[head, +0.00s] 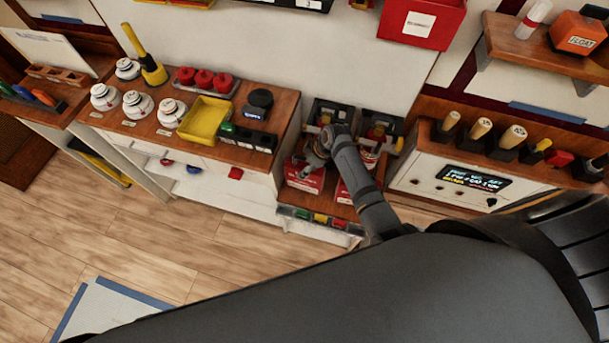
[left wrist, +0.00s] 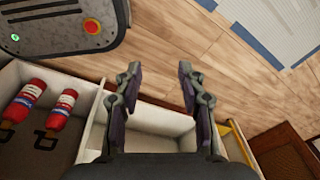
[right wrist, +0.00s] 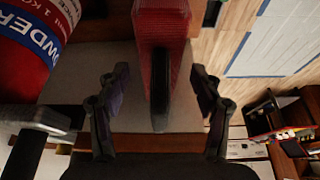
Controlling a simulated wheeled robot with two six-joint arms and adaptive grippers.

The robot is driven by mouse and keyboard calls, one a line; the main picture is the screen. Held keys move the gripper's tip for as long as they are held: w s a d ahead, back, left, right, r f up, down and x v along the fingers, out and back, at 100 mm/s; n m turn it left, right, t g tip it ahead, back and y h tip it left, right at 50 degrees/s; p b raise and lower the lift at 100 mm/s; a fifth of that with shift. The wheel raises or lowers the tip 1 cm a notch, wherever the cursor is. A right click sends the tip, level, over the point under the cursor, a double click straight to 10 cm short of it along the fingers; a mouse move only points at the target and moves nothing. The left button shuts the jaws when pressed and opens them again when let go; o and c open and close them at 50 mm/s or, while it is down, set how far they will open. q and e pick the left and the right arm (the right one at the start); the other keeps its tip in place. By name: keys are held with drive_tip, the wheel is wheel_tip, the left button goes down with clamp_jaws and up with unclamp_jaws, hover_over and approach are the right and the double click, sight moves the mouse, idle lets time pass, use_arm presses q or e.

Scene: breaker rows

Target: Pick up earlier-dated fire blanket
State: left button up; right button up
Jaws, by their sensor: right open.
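Two red boxes with white labels, which look like the fire blankets, stand on the low middle shelf in the head view: a left one (head: 304,178) and a right one (head: 345,191), partly hidden by my arm. Their dates are too small to read. My right gripper (head: 316,153) is over the left box. In the right wrist view my right gripper (right wrist: 160,90) is open, with a narrow red box (right wrist: 160,45) between its fingers in the picture; contact cannot be told. My left gripper (left wrist: 156,82) is open and empty above the floor.
A red extinguisher (right wrist: 35,50) marked powder stands close beside the right gripper. Two small extinguishers (left wrist: 58,115) lie in a white compartment near the left gripper. A counter with a yellow tray (head: 204,118) is left of the shelf; a cabinet with wooden-handled tools (head: 481,128) is right.

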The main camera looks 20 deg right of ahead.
drive_tip(key=shift+w+a+f, duration=0.15)
drive_tip(key=shift+a+f, duration=0.05)
drive_tip(key=shift+f, duration=0.55)
use_arm(q)
drive_tip(key=shift+s+f, duration=0.1)
drive_tip(key=shift+s, duration=0.6)
use_arm(e)
clamp_jaws()
drive_tip(key=shift+r, duration=0.1)
